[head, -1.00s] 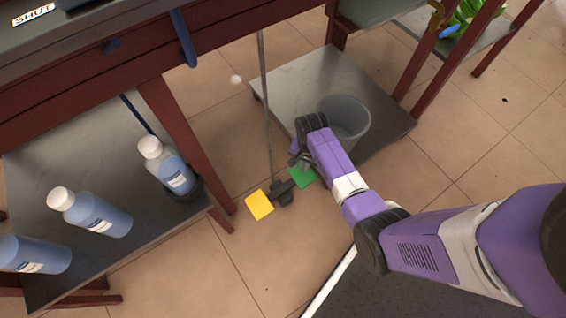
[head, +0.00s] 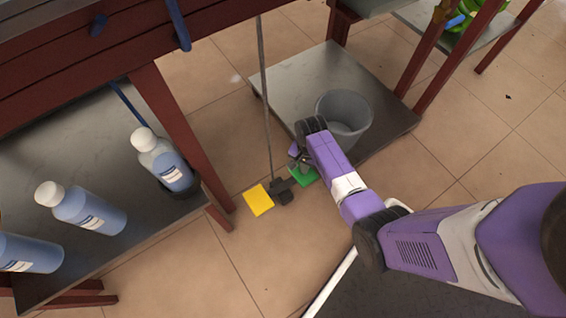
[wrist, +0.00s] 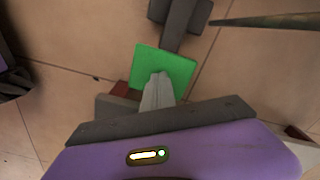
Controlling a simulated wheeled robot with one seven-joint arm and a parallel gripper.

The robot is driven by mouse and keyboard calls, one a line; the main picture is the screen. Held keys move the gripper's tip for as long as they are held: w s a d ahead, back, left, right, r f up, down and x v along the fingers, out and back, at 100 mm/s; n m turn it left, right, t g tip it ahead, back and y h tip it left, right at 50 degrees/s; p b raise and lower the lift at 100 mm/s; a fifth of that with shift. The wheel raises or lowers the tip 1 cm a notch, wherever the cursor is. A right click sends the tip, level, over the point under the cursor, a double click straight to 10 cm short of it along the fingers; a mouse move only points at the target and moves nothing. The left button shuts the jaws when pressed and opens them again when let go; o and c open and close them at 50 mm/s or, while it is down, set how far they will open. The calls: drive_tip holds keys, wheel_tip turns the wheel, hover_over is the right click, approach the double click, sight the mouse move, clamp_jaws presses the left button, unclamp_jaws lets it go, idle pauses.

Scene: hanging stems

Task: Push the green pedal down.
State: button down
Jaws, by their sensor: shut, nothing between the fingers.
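The green pedal (head: 307,178) is a flat square plate low by the floor, to the right of a dark pedal base (head: 281,192). A yellow pedal (head: 258,200) is on the base's other side. In the wrist view the green pedal (wrist: 150,62) is near the middle, with the dark base (wrist: 180,18) above it. My gripper (wrist: 160,80) is shut and empty, with its fingertips over the green pedal's near part and hiding some of it. In the head view my gripper (head: 299,160) is partly hidden by my wrist. I cannot tell whether the fingertips touch the pedal.
A thin rod (head: 264,100) rises from the pedal base. A grey bucket (head: 358,105) stands on a low metal shelf (head: 290,75) behind my gripper. Several blue bottles (head: 88,211) stand on a shelf at left. Red-brown table legs (head: 180,140) flank the pedals. Tiled floor in front is open.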

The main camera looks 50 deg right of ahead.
drive_tip(key=shift+f, duration=0.3)
wheel_tip(320, 180, up, 10)
drive_tip(key=p, duration=1)
drive_tip(key=shift+p, duration=0.35)
